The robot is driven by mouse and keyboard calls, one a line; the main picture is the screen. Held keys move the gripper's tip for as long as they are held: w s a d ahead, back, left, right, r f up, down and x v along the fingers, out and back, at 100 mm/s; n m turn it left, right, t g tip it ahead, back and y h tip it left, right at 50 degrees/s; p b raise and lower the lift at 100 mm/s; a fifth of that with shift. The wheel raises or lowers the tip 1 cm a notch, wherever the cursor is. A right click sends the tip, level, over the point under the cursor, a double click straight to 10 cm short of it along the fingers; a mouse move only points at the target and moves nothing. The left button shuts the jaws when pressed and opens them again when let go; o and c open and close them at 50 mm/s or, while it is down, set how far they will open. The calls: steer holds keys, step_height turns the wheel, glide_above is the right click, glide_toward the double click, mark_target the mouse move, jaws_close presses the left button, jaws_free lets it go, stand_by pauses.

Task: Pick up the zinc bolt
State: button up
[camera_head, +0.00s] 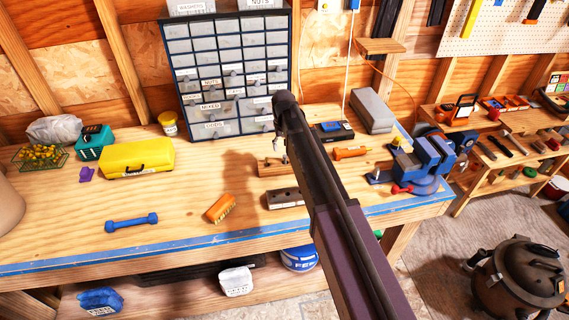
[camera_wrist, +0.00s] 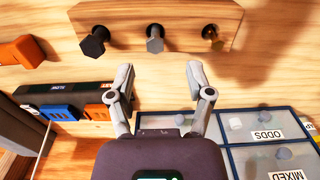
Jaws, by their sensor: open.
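The zinc bolt (camera_wrist: 155,40) is the grey, hex-headed middle one of three bolts in a wooden block (camera_wrist: 190,14) in the wrist view. A black bolt (camera_wrist: 94,42) is to its left and a brass-coloured bolt (camera_wrist: 212,38) to its right. My gripper (camera_wrist: 160,74) is open and empty, its two fingers spread. The zinc bolt lines up with the gap, just beyond the fingertips, with no visible contact. In the head view my gripper (camera_head: 286,148) hangs over the wooden block (camera_head: 268,170); the arm partly hides the block, and the bolts are too small to tell apart.
Small-parts drawers (camera_head: 222,75) stand behind. A dark metal block (camera_head: 285,198) and an orange object (camera_head: 221,208) lie in front. The bench's front left is mostly clear.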

mark_target(285, 156)
stand_by(0.3)
steer(key=f+b, duration=0.3)
steer(key=shift+d+f, duration=0.2)
steer(key=shift+d, duration=0.1)
steer(key=shift+f+b, duration=0.95)
steer(key=shift+b, duration=0.15)
steer(key=shift+s, duration=0.1)
jaws_close()
